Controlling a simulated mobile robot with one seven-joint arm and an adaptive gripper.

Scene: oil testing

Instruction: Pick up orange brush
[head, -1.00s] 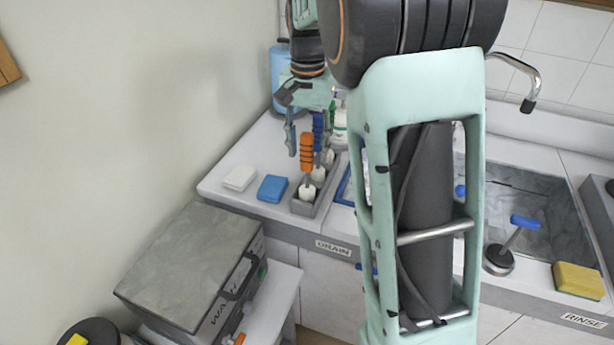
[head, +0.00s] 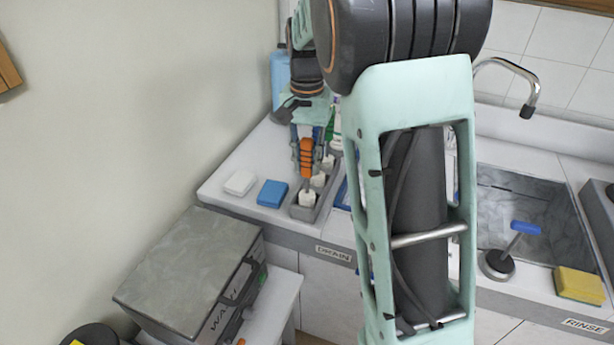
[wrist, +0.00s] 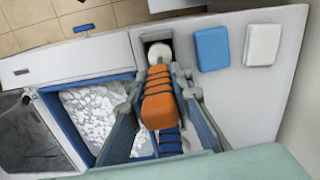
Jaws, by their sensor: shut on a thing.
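The orange brush (head: 307,153) stands upright in the front slot of a grey holder (head: 309,213), its white head (head: 307,198) at the bottom. My gripper (head: 306,160) is around the orange handle and shut on it. In the wrist view the orange handle (wrist: 159,106) lies between the two fingers of my gripper (wrist: 158,84), with the white head (wrist: 159,53) beyond in the holder. A blue-handled brush (wrist: 170,141) stands behind it, partly hidden. The tips' exact contact on the handle is small in the head view.
A blue sponge (head: 272,193) and a white sponge (head: 239,182) lie left of the holder. A blue-rimmed tray (wrist: 60,117) is on its other side. A blue bottle (head: 280,80) stands behind.

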